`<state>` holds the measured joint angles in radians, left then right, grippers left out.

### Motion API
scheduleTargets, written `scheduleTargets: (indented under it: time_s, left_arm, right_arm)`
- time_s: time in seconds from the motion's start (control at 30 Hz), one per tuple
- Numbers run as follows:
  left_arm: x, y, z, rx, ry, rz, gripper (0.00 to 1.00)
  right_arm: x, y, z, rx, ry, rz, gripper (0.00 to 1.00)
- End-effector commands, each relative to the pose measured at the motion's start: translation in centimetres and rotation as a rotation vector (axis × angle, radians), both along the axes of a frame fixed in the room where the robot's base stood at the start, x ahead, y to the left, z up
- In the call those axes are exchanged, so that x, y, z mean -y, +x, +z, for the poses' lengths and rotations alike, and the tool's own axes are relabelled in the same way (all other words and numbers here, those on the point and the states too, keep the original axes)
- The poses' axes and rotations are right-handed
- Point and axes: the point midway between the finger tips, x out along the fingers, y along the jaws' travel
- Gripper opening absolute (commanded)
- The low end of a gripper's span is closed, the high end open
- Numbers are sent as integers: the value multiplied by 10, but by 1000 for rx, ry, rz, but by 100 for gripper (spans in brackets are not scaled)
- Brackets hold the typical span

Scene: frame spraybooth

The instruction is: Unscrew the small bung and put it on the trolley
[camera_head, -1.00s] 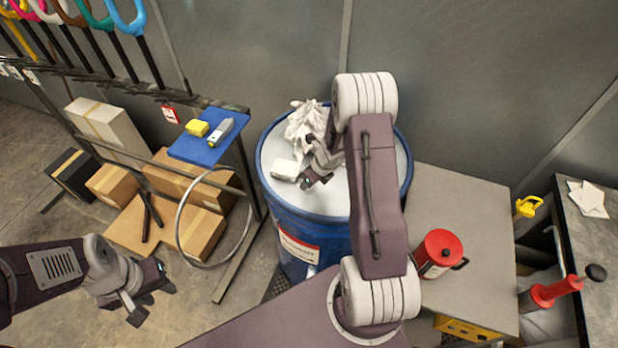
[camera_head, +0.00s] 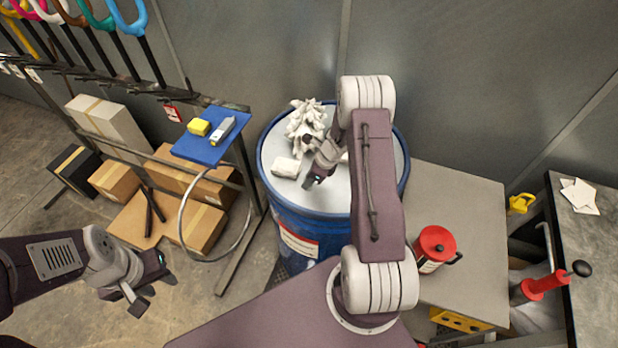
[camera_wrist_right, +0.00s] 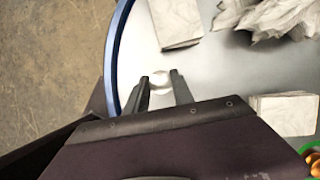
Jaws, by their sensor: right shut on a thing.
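The small bung (camera_wrist_right: 161,80) is a pale round piece at the drum top, between the fingertips in the right wrist view. My right gripper (camera_wrist_right: 160,88) is shut on it; it also shows in the head view (camera_head: 311,183), pointing down at the near left part of the lid. The bung is hidden behind the gripper there. The blue drum (camera_head: 318,219) has a pale grey lid. A grey-topped stand (camera_head: 455,212), possibly the trolley, is right of the drum. My left gripper (camera_head: 153,283) is open and empty over the floor at the lower left.
A crumpled white rag (camera_head: 305,122) and a white folded pad (camera_head: 286,167) lie on the lid. A red can (camera_head: 434,246) stands on the grey top, whose far part is clear. A blue shelf (camera_head: 203,150) and cardboard boxes (camera_head: 195,228) are at left.

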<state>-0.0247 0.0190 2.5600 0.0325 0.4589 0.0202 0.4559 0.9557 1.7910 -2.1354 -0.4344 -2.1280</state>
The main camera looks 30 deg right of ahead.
Motion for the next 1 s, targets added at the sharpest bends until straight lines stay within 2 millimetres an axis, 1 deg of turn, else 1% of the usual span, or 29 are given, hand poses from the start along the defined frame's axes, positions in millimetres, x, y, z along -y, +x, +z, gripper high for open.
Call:
scheduleTargets:
  time_s: [0.07, 0.1, 0.13, 0.4, 0.47, 0.57, 0.7, 0.83, 0.97, 1.0]
  left_arm:
    - [0, 0, 0, 0, 0, 0, 36]
    - [0, 0, 0, 0, 0, 0, 36]
    - [0, 0, 0, 0, 0, 0, 36]
    - [0, 0, 0, 0, 0, 0, 36]
    - [0, 0, -5, 0, 0, 0, 36]
    - [0, 0, -20, 0, 0, 0, 36]
    - [0, 0, -37, 0, 0, 0, 36]
    - [0, 0, -42, 0, 0, 0, 36]
    - [0, 0, -40, 0, 0, 0, 36]
    - [0, 0, -42, 0, 0, 0, 36]
  right_arm:
    - [1, 1, 1, 3, -4, -3, 0]
    - [1, 1, 1, 3, -4, -3, 35]
    - [1, 1, 1, 3, -4, -3, 41]
    - [0, 1, 0, 1, -1, -4, 41]
    - [0, 0, -2, 2, -1, -24, 41]
    - [-1, 0, -6, 1, 0, -126, 41]
    - [-1, -1, -6, 2, 0, -290, 41]
    - [-1, -1, -2, 2, -1, -388, 41]
    - [-1, -2, 0, 1, 0, -408, 41]
    - [-1, -1, -1, 1, 0, -420, 41]
